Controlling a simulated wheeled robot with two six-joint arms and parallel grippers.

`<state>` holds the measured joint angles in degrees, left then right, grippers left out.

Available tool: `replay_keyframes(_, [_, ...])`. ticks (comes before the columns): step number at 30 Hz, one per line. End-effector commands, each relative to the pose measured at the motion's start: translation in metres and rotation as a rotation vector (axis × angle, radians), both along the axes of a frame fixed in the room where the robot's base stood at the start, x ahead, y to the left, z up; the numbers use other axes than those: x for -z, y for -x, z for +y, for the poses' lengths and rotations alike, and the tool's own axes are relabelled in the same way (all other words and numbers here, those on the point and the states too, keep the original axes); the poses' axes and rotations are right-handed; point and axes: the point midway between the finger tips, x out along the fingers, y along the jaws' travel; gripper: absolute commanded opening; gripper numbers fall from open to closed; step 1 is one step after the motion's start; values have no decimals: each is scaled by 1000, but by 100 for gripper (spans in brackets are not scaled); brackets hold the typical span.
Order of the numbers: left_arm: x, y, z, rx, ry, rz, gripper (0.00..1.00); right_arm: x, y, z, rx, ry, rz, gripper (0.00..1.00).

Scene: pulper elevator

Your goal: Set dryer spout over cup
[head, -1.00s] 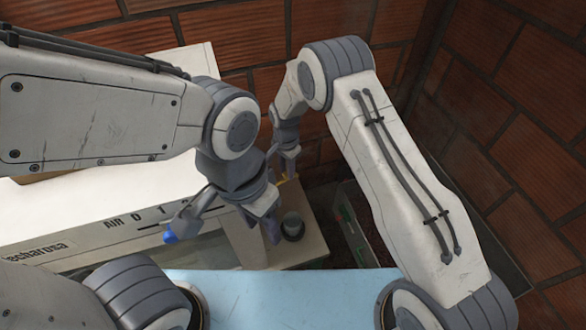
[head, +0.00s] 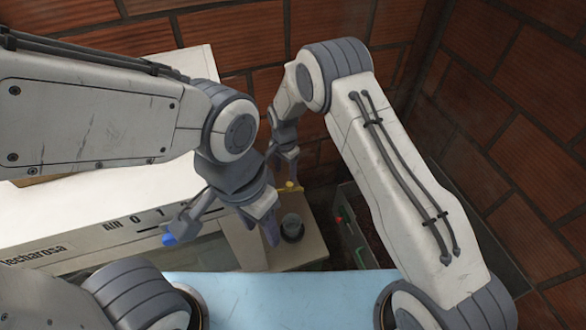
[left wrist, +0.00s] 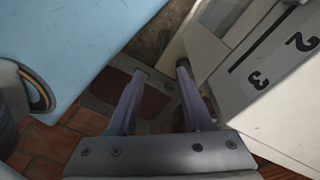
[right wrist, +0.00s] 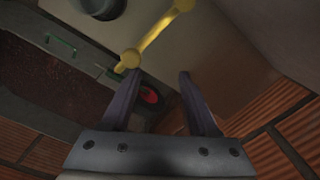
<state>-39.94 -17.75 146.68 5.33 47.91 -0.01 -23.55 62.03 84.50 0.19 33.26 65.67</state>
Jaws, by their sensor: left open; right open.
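The white dryer (head: 90,215) with lettering and an air scale stands at the left in the head view. The grey cup (head: 292,224) sits on a dark round base on a pale ledge. A yellow bar with knobbed ends (head: 290,187) is just behind the cup; it also shows in the right wrist view (right wrist: 155,35). I cannot tell which part is the spout. My right gripper (head: 287,172) is open above the bar; one knob is near its left fingertip in its wrist view. My left gripper (head: 262,232) is open and empty, left of the cup, beside the dryer's front.
A dark box with red and green parts (head: 348,220) stands right of the ledge. A light blue surface (head: 270,295) lies in front. Brick walls (head: 500,120) close in the back and right. The left wrist view shows the dryer's numbered slot (left wrist: 265,50) close by.

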Motion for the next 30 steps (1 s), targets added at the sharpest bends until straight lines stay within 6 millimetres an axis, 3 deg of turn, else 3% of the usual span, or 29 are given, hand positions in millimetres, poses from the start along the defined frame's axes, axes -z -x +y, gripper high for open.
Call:
replay_keyframes(14, [2, 0, 0, 0, 0, 0, 50, -3, 0, -1, -2, 2, 1, 59])
replay_keyframes(30, [23, 0, 0, 0, 0, 0, 50, -92, -4, -1, -1, 1, -1, 59])
